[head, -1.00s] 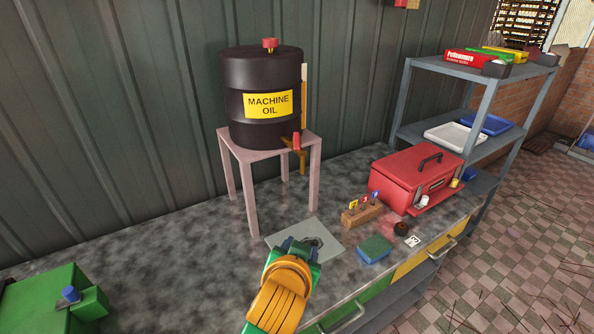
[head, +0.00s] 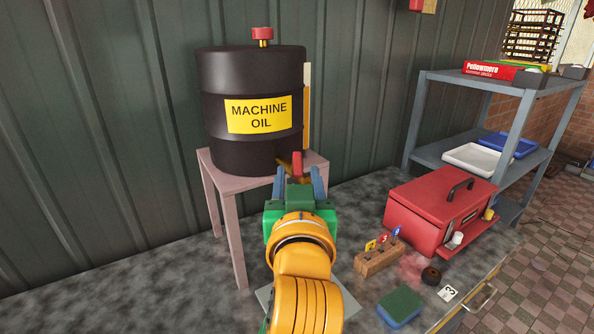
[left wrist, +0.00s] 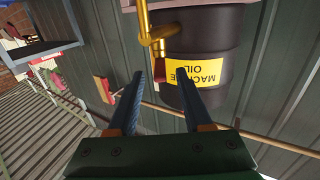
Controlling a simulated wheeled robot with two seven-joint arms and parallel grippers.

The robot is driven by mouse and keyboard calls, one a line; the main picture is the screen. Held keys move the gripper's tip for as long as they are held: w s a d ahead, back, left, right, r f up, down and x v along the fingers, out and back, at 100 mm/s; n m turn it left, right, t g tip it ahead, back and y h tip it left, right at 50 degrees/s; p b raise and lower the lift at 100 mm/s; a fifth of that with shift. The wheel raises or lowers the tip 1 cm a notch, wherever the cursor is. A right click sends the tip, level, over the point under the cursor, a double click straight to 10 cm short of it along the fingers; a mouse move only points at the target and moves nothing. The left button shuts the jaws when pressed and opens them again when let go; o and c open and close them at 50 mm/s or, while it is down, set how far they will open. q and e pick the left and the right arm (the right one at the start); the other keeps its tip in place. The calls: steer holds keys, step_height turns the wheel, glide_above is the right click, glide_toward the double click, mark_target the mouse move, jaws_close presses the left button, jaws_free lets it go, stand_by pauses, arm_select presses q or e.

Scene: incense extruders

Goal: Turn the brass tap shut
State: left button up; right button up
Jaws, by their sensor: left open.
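The black machine oil drum (head: 250,145) stands on a pinkish stand (head: 214,189). Its brass tap (head: 289,165) with a red handle (head: 297,163) sticks out at the lower front right. In the left wrist view the brass tap (left wrist: 152,38) appears upside down, with its red handle (left wrist: 159,71) just beyond my fingertips. My left gripper (head: 299,175) is open, its two blue fingers raised toward the tap. In the left wrist view my left gripper (left wrist: 160,75) has the handle between and beyond its fingers, with no clear contact. My right gripper is not in view.
A red toolbox (head: 430,215), a wooden block with numbered flags (head: 379,261), a green-topped sponge (head: 400,307) and a dark roll (head: 431,275) lie on the worktop to the right. A grey plate (head: 264,298) is partly hidden under my arm. A metal shelf (head: 503,120) stands behind.

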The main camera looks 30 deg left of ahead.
mark_target(297, 153)
arm_select(q)
steer(key=shift+s+d+f, duration=0.1)
steer(key=shift+s, duration=0.1)
steer(key=p+x, duration=0.2)
steer(key=x, duration=0.5)
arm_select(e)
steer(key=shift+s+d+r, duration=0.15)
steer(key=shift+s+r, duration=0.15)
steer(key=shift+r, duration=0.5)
arm_select(q)
jaws_close()
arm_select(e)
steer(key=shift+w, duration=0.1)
